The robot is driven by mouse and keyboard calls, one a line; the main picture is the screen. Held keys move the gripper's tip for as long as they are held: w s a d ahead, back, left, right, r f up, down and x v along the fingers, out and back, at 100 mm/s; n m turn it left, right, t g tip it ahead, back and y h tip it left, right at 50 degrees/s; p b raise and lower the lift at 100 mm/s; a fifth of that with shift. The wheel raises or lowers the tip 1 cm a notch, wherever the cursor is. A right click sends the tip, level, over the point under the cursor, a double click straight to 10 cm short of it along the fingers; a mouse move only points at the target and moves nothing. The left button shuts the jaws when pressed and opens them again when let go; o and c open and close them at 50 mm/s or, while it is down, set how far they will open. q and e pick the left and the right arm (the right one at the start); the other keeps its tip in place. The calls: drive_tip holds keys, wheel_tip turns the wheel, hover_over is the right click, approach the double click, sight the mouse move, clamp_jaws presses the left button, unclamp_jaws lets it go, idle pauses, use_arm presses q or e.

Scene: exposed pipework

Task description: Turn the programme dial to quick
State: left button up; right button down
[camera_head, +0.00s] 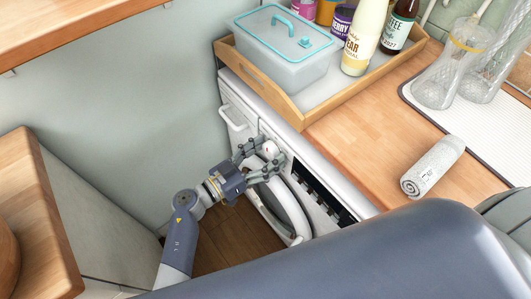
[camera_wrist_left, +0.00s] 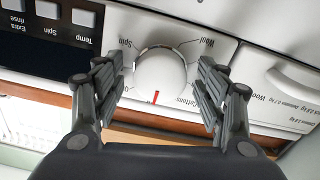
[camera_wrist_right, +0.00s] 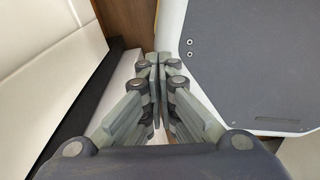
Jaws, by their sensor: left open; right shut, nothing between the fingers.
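The white round programme dial (camera_wrist_left: 160,74) is on the washing machine's front panel, and it also shows in the head view (camera_head: 270,148). Wool and Spin labels show on the far side; no Quick label is readable, and one label is partly hidden by a finger. My left gripper (camera_wrist_left: 163,82) is open, its fingers on either side of the dial with small gaps. My right gripper (camera_wrist_right: 152,68) is shut and empty, away from the dial.
The washing machine's round door (camera_head: 287,212) is below the dial. A drawer handle (camera_head: 237,122) and dark button panel (camera_wrist_left: 45,30) flank it. Above, a wooden tray (camera_head: 284,103) holds a lidded box and bottles.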

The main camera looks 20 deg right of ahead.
drive_tip(key=shift+s, duration=0.15)
use_arm(q)
drive_tip(key=c, duration=1.1)
drive_tip(key=shift+o, duration=0.2)
use_arm(e)
drive_tip(key=shift+s, duration=0.6)
use_arm(q)
drive_tip(key=shift+r+m+p, duration=0.15)
drive_tip(key=shift+m+p, duration=0.15)
drive_tip(key=shift+p, duration=0.35)
drive_tip(key=shift+a+m+p, duration=0.1)
drive_tip(key=shift+m+p, duration=0.5)
drive_tip(key=shift+m, duration=3)
use_arm(e)
drive_tip(key=shift+w+r, duration=0.2)
drive_tip(key=shift+r, duration=0.75)
